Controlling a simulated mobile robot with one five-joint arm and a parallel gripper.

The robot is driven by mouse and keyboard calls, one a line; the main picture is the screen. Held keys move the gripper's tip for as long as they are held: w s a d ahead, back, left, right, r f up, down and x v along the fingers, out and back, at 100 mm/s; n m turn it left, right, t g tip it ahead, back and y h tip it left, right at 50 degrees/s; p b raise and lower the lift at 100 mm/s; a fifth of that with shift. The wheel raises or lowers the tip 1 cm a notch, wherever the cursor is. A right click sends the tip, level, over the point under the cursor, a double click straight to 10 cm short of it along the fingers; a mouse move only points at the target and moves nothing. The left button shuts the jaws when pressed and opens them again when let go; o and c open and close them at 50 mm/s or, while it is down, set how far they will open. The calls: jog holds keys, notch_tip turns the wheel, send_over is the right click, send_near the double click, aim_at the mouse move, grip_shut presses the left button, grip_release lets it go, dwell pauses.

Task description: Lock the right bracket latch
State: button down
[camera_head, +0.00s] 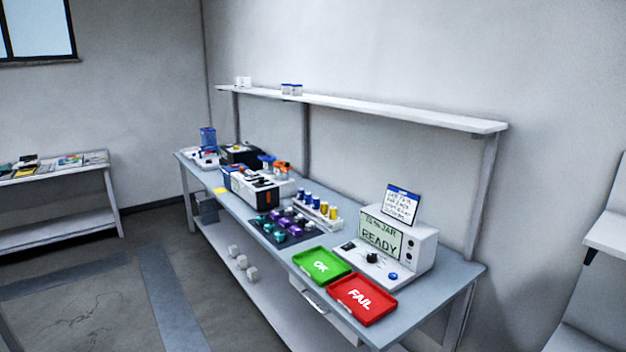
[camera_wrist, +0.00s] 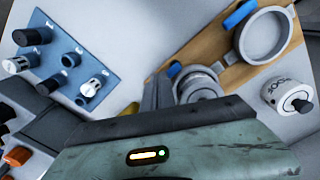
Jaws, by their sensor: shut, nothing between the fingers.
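In the wrist view, a tan board (camera_wrist: 205,50) carries two round grey brackets. The right bracket (camera_wrist: 264,56) is a wide ring that looks empty, with a blue latch lever (camera_wrist: 240,14) on its upper left side. The left bracket (camera_wrist: 194,71) is smaller, with a silver cylindrical part in it and its own blue lever (camera_wrist: 173,70). My gripper (camera_wrist: 158,90) is shut and empty, its narrow grey fingers close to the left bracket and apart from the right latch. Whether the right latch is locked I cannot tell. The brackets are too small to make out in the head view.
A white cylindrical weight (camera_wrist: 287,96) stands right of the board. A blue panel with knobs (camera_wrist: 64,58) is at upper left. In the head view, the long bench (camera_head: 455,283) holds a green tray (camera_head: 322,265), a red tray (camera_head: 362,299) and a display device (camera_head: 421,254).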

jog(key=shift+a, duration=0.15)
jog(key=shift+s+a, duration=0.1)
jog(key=shift+a, duration=0.1)
jog(key=shift+a, duration=0.1)
dwell(0.4)
jog(key=shift+a, duration=0.3)
jog(key=shift+a, duration=0.35)
jog(key=shift+w+a, duration=0.15)
jog(key=shift+w, duration=0.05)
dwell(0.4)
